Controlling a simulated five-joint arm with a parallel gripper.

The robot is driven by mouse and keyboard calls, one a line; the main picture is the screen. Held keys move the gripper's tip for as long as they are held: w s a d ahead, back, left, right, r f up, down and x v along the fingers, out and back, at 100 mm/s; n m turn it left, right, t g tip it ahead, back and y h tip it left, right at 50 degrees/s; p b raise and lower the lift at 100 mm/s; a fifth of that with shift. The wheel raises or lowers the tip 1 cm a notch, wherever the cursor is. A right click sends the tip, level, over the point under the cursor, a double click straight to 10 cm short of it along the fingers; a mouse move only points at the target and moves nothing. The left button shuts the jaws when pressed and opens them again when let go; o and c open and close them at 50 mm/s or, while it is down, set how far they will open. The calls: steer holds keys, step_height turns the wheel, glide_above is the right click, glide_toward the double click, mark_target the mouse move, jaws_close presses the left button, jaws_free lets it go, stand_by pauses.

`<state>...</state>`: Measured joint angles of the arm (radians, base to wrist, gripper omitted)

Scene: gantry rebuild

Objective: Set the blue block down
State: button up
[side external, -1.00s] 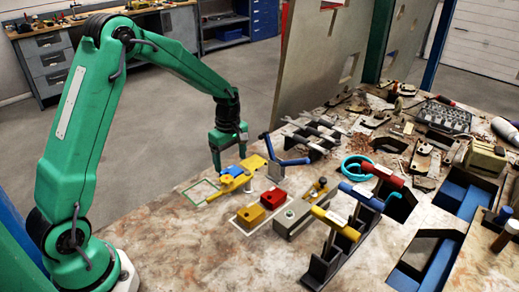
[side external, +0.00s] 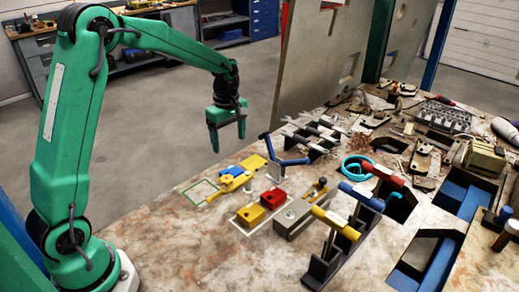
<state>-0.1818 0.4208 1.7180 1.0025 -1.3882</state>
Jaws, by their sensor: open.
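The blue block (side external: 232,171) lies on the worktable (side external: 165,225), close to a yellow part (side external: 227,183) and a yellow plate (side external: 253,162). I cannot tell if they touch. A green outlined square (side external: 198,192) is marked on the table to its left. My gripper (side external: 228,145) is open and empty, pointing down above the blue block and clear of it.
A red block (side external: 272,199) and a yellow block (side external: 250,215) sit in a white outline to the right. A blue-handled lever (side external: 290,161), a grey fixture (side external: 300,215) and a tall panel (side external: 325,75) stand nearby. The table's front left is clear.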

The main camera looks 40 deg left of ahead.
steer(key=shift+r, duration=0.1)
steer(key=s+d+r+m+t, duration=0.2)
steer(key=s+r+m, duration=0.2)
steer(key=s+m, duration=0.2)
steer(key=s+d+r+m+t, duration=0.1)
steer(key=s+d+r+m, duration=0.2)
steer(key=s+m, duration=0.3)
steer(key=s+d+r+m+t, duration=0.2)
steer(key=s+m, duration=0.4)
steer(key=s, duration=0.5)
step_height(320, 180, up, 3)
steer(key=shift+s+d+f+t, duration=0.1)
steer(key=shift+s+d+t, duration=0.2)
steer(key=shift+d, duration=0.45)
